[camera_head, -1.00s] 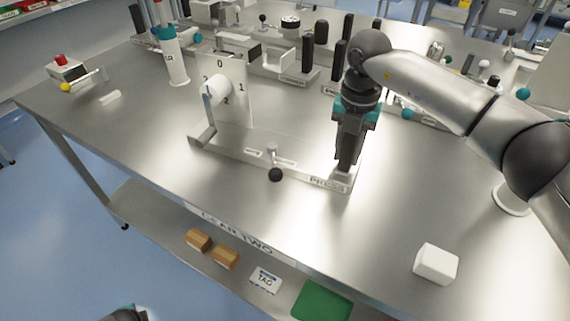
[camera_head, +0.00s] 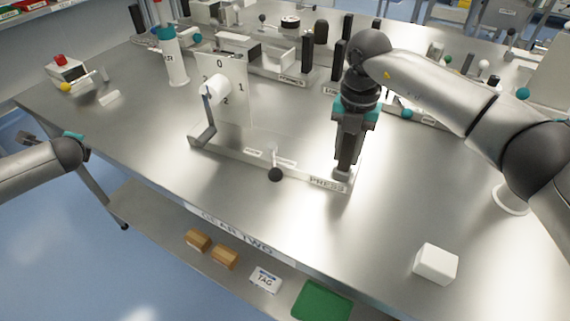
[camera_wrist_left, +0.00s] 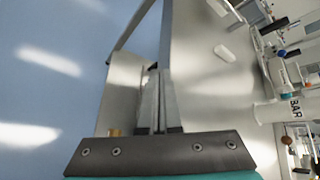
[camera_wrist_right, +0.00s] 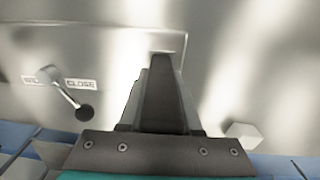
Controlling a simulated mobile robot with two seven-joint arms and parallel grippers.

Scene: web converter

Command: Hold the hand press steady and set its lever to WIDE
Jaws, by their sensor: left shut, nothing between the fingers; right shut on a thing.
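The hand press is a long metal base (camera_head: 240,155) with a PRESS label, on the steel table. Its short lever (camera_head: 276,160) has a black knob (camera_head: 275,174) pointing towards the table's front edge. In the right wrist view the knob (camera_wrist_right: 85,112) hangs below the CLOSE label (camera_wrist_right: 81,84); the label left of the pivot is too blurred to read. My right gripper (camera_head: 346,172) is shut on a dark upright grip (camera_wrist_right: 160,90) at the press's right end. My left gripper (camera_wrist_left: 157,75) is shut and empty by the table's left edge, away from the press.
A white block (camera_head: 436,263) lies at front right. A red-button box (camera_head: 66,68) stands at far left. The table front between lever and edge is clear.

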